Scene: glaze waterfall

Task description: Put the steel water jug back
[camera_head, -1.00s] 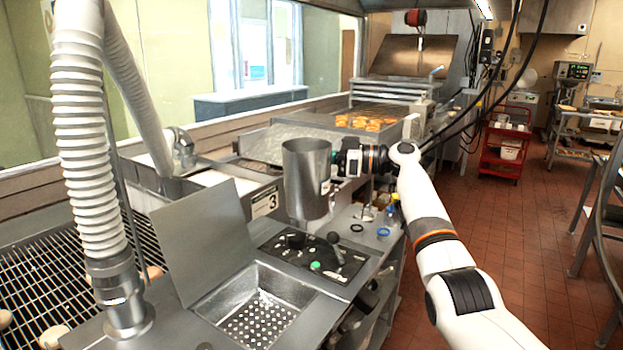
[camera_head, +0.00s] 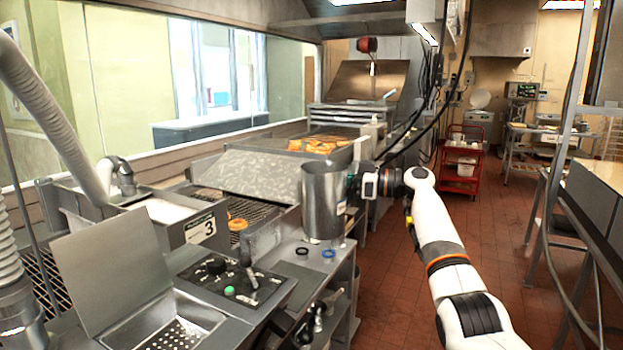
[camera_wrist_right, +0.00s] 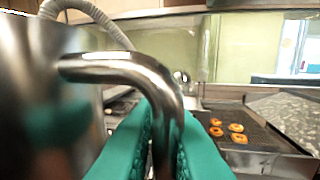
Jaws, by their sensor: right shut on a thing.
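The steel water jug (camera_head: 322,203) is upright in the head view, over the right end of the steel counter by the glaze line. I cannot tell whether its base touches the counter. My right gripper (camera_head: 357,186) is at the jug's right side, shut on its handle. In the right wrist view the jug's curved wall (camera_wrist_right: 45,100) fills the left, and the bent handle (camera_wrist_right: 130,70) passes between the green finger pads of the right gripper (camera_wrist_right: 165,140). My left gripper is not in view.
A control panel with knobs (camera_head: 228,275) and a perforated basin (camera_head: 160,325) lie left of the jug. Two small rings (camera_head: 328,254) sit on the counter near it. Doughnuts (camera_head: 318,145) lie on the conveyor behind. A red cart (camera_head: 462,155) stands farther back; the aisle floor is clear.

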